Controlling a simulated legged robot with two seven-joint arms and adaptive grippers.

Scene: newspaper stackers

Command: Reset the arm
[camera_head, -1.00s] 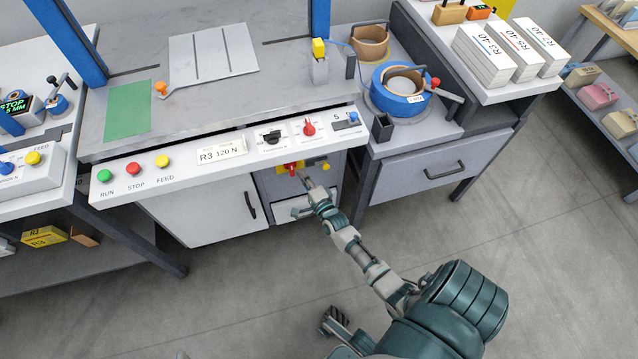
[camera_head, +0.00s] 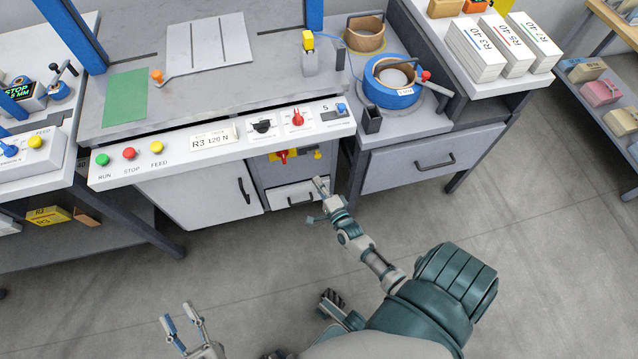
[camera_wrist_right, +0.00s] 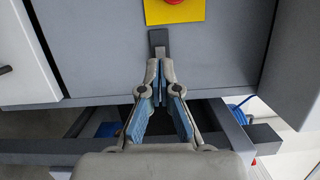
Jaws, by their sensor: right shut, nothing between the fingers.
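My right gripper (camera_head: 321,186) is shut and empty. It hangs in front of the cabinet below the control panel, to the lower right of the red switch (camera_head: 281,156) on its yellow plate. In the right wrist view its fingers (camera_wrist_right: 160,72) are together at the tips, below a small dark tab (camera_wrist_right: 158,40) on the grey cabinet face; whether they touch it I cannot tell. The red switch's edge shows above on its yellow plate (camera_wrist_right: 175,12). My left gripper (camera_head: 182,322) is open and empty over the floor at the bottom left.
The control panel (camera_head: 180,168) with its buttons and knobs runs along the bench front. A white cabinet door (camera_head: 205,200) and a drawer handle (camera_head: 300,199) lie below. A grey drawer unit (camera_head: 435,160) stands to the right. The floor (camera_head: 540,240) in front is clear.

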